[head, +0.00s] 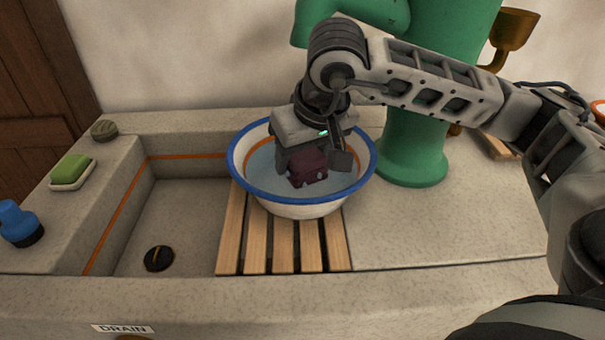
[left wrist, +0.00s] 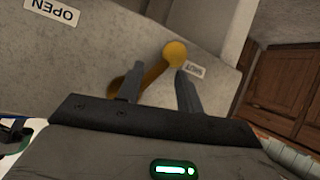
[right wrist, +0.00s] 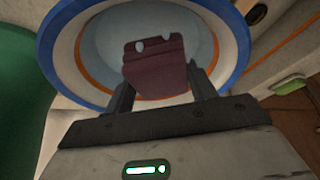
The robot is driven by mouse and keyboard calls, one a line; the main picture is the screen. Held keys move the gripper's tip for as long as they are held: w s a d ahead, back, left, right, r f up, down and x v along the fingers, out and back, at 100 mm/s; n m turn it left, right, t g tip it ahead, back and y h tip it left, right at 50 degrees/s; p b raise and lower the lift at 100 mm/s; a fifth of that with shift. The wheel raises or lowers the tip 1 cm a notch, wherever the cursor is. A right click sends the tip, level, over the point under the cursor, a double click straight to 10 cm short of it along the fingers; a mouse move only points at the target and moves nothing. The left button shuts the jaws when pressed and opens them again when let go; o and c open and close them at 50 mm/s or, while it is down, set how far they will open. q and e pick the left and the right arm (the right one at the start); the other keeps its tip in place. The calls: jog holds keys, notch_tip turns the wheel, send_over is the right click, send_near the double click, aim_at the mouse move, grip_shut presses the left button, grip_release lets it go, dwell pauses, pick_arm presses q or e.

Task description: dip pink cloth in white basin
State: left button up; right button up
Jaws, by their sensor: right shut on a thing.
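The white basin (head: 300,207) has a blue rim and an orange inner line, with a pale blue surface inside that looks like water. My right gripper (head: 313,165) reaches down inside the basin's rim and is shut on the dark pink cloth (head: 309,172). The cloth is a folded block with pale spots; it also shows between the fingers in the right wrist view (right wrist: 155,68). Whether its lower end touches the water is unclear. My left gripper (left wrist: 158,88) is open and empty, near a yellow lever (left wrist: 154,72); it is out of the head view.
The basin stands on a wooden slatted rack (head: 284,245) beside a stone sink (head: 185,215) with a dark plug (head: 158,258). A green pump column (head: 415,140) stands close behind right. Green soap (head: 71,168) and a blue-topped item (head: 18,222) sit at left.

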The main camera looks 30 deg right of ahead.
aim_at(303, 153)
jog(key=shift+r+p, duration=0.4)
jog(key=shift+r, duration=0.5)
jog(key=shift+r+p, duration=0.9)
jog(key=shift+r, duration=0.45)
jog(key=shift+r+p, duration=0.4)
jog(key=shift+r, duration=0.25)
jog(key=shift+r+p, duration=0.4)
jog(key=shift+r, duration=0.25)
pick_arm(q)
jog(key=shift+w+a+r, duration=0.15)
jog(key=shift+a+r, duration=0.05)
jog(key=shift+r, duration=0.8)
jog(key=shift+s+f+g, duration=0.1)
jog(key=shift+s+g, duration=0.1)
jog(key=shift+g, duration=0.1)
